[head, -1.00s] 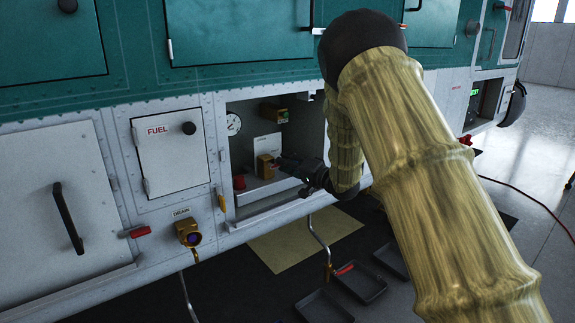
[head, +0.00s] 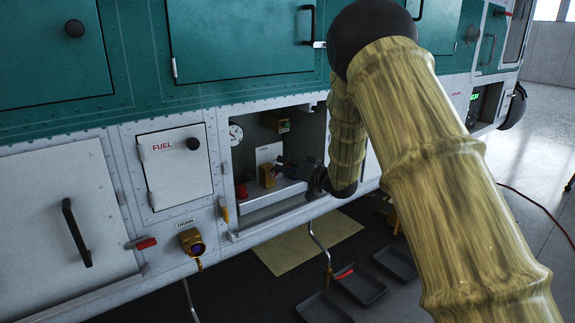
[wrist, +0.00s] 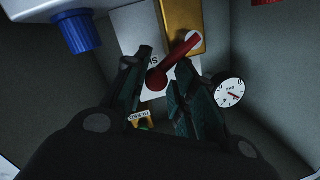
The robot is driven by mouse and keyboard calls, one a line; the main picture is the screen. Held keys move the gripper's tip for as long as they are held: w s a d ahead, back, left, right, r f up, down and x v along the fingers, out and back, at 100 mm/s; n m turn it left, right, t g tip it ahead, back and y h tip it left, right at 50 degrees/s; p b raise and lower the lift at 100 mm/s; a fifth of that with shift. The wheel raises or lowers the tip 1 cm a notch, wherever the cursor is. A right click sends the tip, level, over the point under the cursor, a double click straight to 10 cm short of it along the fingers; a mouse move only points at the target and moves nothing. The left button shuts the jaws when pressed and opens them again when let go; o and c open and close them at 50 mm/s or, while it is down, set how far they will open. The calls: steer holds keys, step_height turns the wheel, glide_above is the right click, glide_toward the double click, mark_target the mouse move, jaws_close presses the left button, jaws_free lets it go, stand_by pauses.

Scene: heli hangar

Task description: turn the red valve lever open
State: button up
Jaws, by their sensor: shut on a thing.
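The red valve lever (wrist: 179,60) shows in the wrist view as a slanted red bar with a round knob at its lower end. It joins a gold valve body (wrist: 180,16), which shows inside the open bay in the head view (head: 267,177). My gripper (wrist: 160,88) has its two dark fingers on either side of the lever's knob end, shut on it. In the head view my gripper (head: 286,166) reaches into the bay from the right. There the lever is too small and too covered by the fingers to make out.
The bay holds a dial gauge (wrist: 229,92), a blue cap (wrist: 80,33) and a white placard (head: 268,153). The bay's lower sill (head: 270,221) and side walls bound my gripper. Black trays (head: 326,307) lie on the floor.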

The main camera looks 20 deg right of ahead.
steer(key=shift+s+a+r+n+h+p, duration=0.15)
steer(key=shift+n+h, duration=0.05)
steer(key=shift+n, duration=0.4)
steer(key=shift+s+a+r+n+h+p, duration=0.1)
steer(key=shift+a+n+h+p, duration=0.1)
steer(key=shift+n, duration=0.4)
steer(key=a+n, duration=0.1)
steer(key=n, duration=0.1)
steer(key=a+r+n+h+b, duration=0.1)
steer(key=n, duration=0.2)
steer(key=s+a+n+h+b, duration=0.1)
steer(key=n, duration=0.1)
steer(key=shift+r, duration=0.25)
steer(key=shift+r+n, duration=0.15)
steer(key=shift+n, duration=0.15)
